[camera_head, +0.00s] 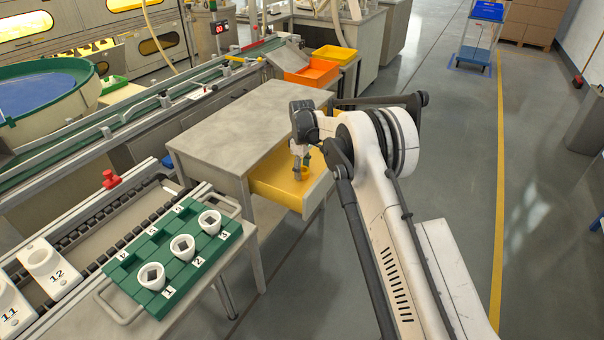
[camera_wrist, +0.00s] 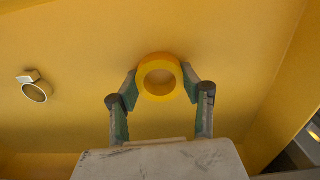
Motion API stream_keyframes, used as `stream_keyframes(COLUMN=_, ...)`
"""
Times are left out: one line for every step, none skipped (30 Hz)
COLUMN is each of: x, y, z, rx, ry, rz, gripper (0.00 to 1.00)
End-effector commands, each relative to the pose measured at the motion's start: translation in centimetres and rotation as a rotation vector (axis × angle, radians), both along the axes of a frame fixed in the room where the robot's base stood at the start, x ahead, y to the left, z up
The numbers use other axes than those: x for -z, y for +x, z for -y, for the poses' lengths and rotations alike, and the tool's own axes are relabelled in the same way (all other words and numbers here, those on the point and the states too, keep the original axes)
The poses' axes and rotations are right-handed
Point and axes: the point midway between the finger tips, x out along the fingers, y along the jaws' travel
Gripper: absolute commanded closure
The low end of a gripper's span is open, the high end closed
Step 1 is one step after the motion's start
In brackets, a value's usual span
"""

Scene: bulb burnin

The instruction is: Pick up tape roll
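The tape roll (camera_wrist: 160,59) is a yellow-orange ring in the wrist view, inside the open yellow drawer. My gripper (camera_wrist: 160,82) reaches down into the drawer, its two green-padded fingers spread on either side of the roll. The fingertips are near the roll's left and right sides; I cannot tell whether they touch it. In the head view my gripper (camera_head: 301,172) is over the drawer (camera_head: 266,187), and the roll is hard to make out there.
A small ring-like item with a white tag (camera_wrist: 36,88) lies at the left in the drawer. The drawer walls surround my gripper. The grey cabinet top (camera_head: 235,125) is bare. A green tray (camera_head: 190,240) with white numbered cups stands at the left front.

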Motion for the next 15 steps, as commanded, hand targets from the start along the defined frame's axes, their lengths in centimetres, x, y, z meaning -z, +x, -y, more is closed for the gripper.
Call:
stream_keyframes(x=0.0, y=0.0, z=0.0, rx=0.000, ry=0.000, rz=0.000, gripper=0.78)
stream_keyframes(x=0.0, y=0.0, z=0.0, rx=0.000, ry=0.000, rz=0.000, gripper=0.82)
stream_keyframes(x=0.0, y=0.0, z=0.0, rx=0.000, ry=0.000, rz=0.000, gripper=0.83)
stream_keyframes(x=0.0, y=0.0, z=0.0, rx=0.000, ry=0.000, rz=0.000, gripper=0.83)
stream_keyframes(x=0.0, y=0.0, z=0.0, rx=0.000, ry=0.000, rz=0.000, gripper=0.83)
stream_keyframes(x=0.0, y=0.0, z=0.0, rx=0.000, ry=0.000, rz=0.000, gripper=0.83)
stream_keyframes(x=0.0, y=0.0, z=0.0, rx=0.000, ry=0.000, rz=0.000, gripper=0.83)
stream_keyframes(x=0.0, y=0.0, z=0.0, rx=0.000, ry=0.000, rz=0.000, gripper=0.83)
stream_keyframes(x=-0.1, y=0.0, z=0.0, rx=0.000, ry=0.000, rz=0.000, gripper=0.83)
stream_keyframes(x=-0.1, y=0.0, z=0.0, rx=0.000, ry=0.000, rz=0.000, gripper=0.83)
stream_keyframes(x=-0.2, y=0.0, z=0.0, rx=0.000, ry=0.000, rz=0.000, gripper=0.83)
stream_keyframes(x=-0.4, y=0.0, z=0.0, rx=0.000, ry=0.000, rz=0.000, gripper=0.83)
stream_keyframes(x=-0.5, y=0.0, z=0.0, rx=0.000, ry=0.000, rz=0.000, gripper=0.83)
stream_keyframes(x=-0.7, y=0.0, z=0.0, rx=0.000, ry=0.000, rz=0.000, gripper=0.83)
stream_keyframes(x=-1.1, y=0.0, z=0.0, rx=0.000, ry=0.000, rz=0.000, gripper=0.83)
